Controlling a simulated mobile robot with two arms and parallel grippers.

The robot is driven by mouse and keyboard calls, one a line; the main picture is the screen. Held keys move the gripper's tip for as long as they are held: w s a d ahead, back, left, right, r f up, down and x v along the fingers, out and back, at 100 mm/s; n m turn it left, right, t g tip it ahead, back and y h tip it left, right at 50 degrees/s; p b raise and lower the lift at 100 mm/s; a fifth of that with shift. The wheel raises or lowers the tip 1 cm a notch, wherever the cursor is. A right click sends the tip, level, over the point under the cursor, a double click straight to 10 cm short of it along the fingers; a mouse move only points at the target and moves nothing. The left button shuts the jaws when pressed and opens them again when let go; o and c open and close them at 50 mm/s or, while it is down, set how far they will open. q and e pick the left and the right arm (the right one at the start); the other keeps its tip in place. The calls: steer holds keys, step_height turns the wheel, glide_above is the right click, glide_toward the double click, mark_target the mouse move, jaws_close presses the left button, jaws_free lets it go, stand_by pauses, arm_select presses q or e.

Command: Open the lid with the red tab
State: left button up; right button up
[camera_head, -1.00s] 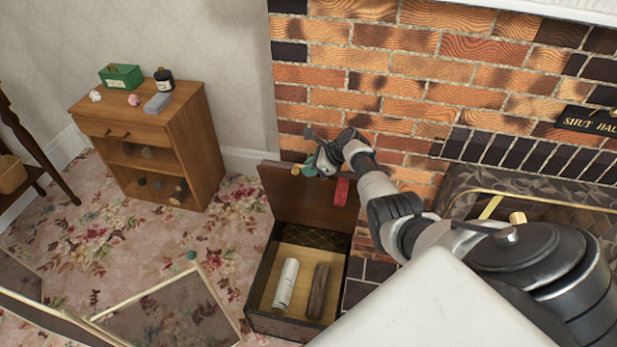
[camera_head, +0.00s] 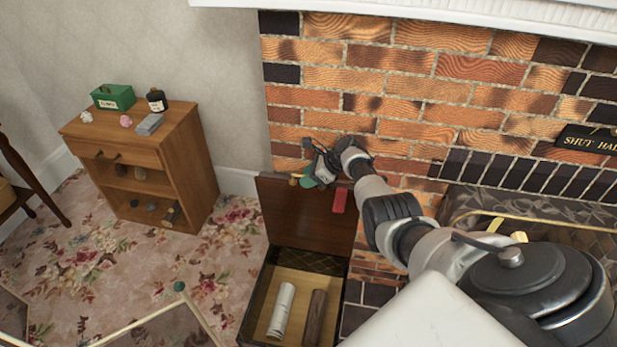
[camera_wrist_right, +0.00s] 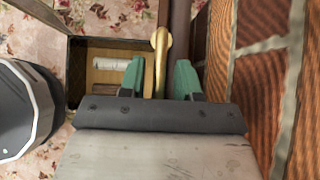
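A dark box (camera_head: 250,300) with a raised brown lid (camera_head: 295,215) stands on the floor by the brick fireplace. The lid is up, nearly upright, and a red tab (camera_head: 339,201) hangs on its face near the top right. My right gripper (camera_head: 306,178) is at the lid's upper edge, left of the tab. In the right wrist view its green fingertips (camera_wrist_right: 158,78) are apart, with a brass-coloured piece (camera_wrist_right: 160,50) and the lid's dark edge between or just beyond them. Contact cannot be told. My left gripper is not in view.
In the box lie a white roll (camera_head: 281,310) and a brown stick (camera_head: 314,318). A wooden cabinet (camera_head: 180,160) with small items stands at left. The brick wall (camera_head: 400,80) is close behind the lid. A hearth screen (camera_head: 165,325) lies at front left; carpet between is mostly clear.

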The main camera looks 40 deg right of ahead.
steer(key=shift+o, duration=0.2)
steer(key=p+v, duration=0.4)
steer(key=v, duration=0.6)
steer(key=shift+s+d+r, duration=0.2)
steer(key=shift+s+r, duration=0.05)
